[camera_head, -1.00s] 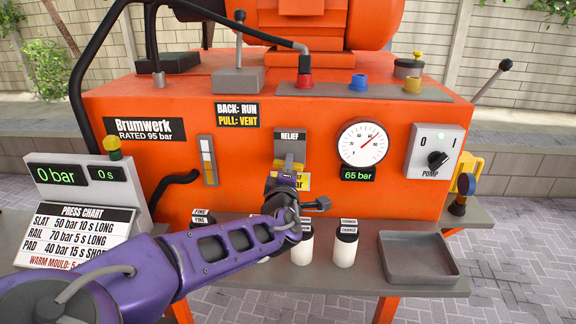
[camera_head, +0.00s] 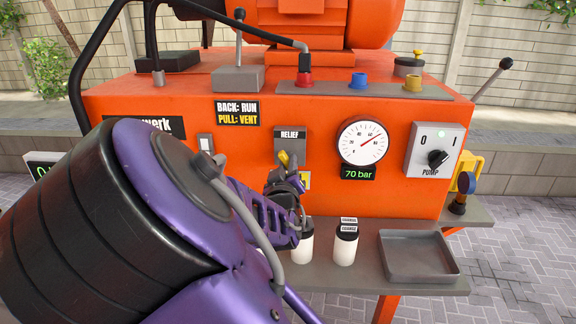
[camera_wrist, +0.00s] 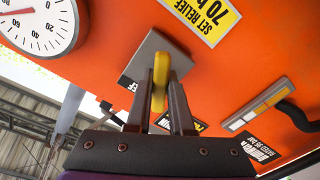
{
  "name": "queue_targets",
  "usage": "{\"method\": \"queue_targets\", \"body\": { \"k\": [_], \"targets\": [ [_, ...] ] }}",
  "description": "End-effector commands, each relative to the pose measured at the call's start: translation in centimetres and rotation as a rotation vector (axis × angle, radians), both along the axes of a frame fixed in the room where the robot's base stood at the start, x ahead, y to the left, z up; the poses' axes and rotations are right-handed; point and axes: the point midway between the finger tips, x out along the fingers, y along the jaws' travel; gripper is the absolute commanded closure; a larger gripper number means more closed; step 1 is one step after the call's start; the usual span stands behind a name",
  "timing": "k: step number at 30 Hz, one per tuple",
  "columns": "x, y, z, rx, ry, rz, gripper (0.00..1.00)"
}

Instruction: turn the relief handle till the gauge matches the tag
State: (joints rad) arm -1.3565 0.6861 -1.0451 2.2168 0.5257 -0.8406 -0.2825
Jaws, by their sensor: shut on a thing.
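The yellow relief handle (camera_head: 284,158) sits on a grey plate under the RELIEF label on the orange machine front. My gripper (camera_head: 291,172) is shut on it. In the wrist view, the two fingers close on either side of the yellow handle (camera_wrist: 160,84), which tilts slightly. The round gauge (camera_head: 363,141) has a red needle pointing up and right, and its green display (camera_head: 358,173) reads 70 bar. In the wrist view, a yellow tag (camera_wrist: 205,18) reads SET RELIEF 70, upside down and cut off at the edge. In the head view, my gripper mostly covers that tag.
The pump switch box (camera_head: 435,150) is right of the gauge. Small white bottles with black caps (camera_head: 345,245) and an empty grey tray (camera_head: 419,256) stand on the shelf below. My arm covers most of the left side, including the chart panel.

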Motion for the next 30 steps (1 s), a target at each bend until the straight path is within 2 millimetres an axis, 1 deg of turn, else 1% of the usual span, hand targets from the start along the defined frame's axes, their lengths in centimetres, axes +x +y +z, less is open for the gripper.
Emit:
{"method": "queue_targets", "body": {
  "k": [3, 9, 24, 25, 29, 30],
  "targets": [
    [0.09, -0.08, 0.18, 0.056, -0.006, -0.001, 1.00],
    [0.09, -0.07, 0.20, 0.108, -0.009, 0.000, 1.00],
    [0.09, -0.03, 0.19, 0.122, -0.009, 0.000, 1.00],
    [0.09, -0.03, 0.19, 0.122, -0.009, 0.000, 0.76],
    [0.07, -0.03, 0.15, 0.122, -0.008, 0.000, 0.53],
    [0.06, -0.02, 0.13, 0.121, -0.006, 0.000, 0.50]
  ]
}}
